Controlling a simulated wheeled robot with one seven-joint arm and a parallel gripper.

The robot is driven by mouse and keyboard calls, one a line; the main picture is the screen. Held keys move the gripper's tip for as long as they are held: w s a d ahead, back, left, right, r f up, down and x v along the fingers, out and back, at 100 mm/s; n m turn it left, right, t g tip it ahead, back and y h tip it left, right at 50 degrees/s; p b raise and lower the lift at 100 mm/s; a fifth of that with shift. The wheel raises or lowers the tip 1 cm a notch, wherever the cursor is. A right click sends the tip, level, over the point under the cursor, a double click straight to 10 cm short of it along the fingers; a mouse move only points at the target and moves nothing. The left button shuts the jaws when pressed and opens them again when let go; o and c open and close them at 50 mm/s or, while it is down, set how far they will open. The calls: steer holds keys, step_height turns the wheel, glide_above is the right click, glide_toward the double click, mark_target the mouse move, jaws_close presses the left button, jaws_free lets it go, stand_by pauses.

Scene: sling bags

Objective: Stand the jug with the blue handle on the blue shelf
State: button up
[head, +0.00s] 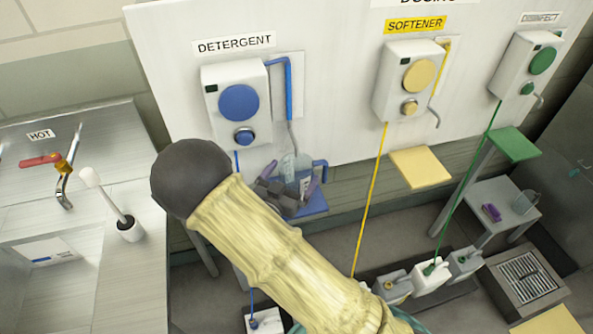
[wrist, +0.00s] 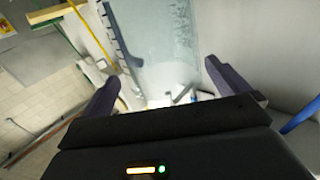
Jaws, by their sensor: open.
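The clear jug with the blue handle (head: 304,164) is upright at the blue shelf (head: 314,208), under the detergent dispenser. Its blue handle (head: 321,170) points right. Its base is partly hidden by my gripper, so I cannot tell for sure that it rests on the shelf. My gripper (head: 290,180) is open, with purple-grey fingers around or just in front of the jug's lower part. In the wrist view the jug's clear wall (wrist: 168,45) fills the space beyond and between my fingers (wrist: 162,74). Contact cannot be told.
The detergent dispenser (head: 236,100) and its blue pipe (head: 289,90) are close above the jug. A yellow shelf (head: 420,167) and a green shelf (head: 515,144) stand to the right. Another clear jug (head: 525,202) sits on a grey stand. White canisters (head: 430,276) are on the floor.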

steer(key=b+v, duration=0.2)
steer(key=v, duration=0.7)
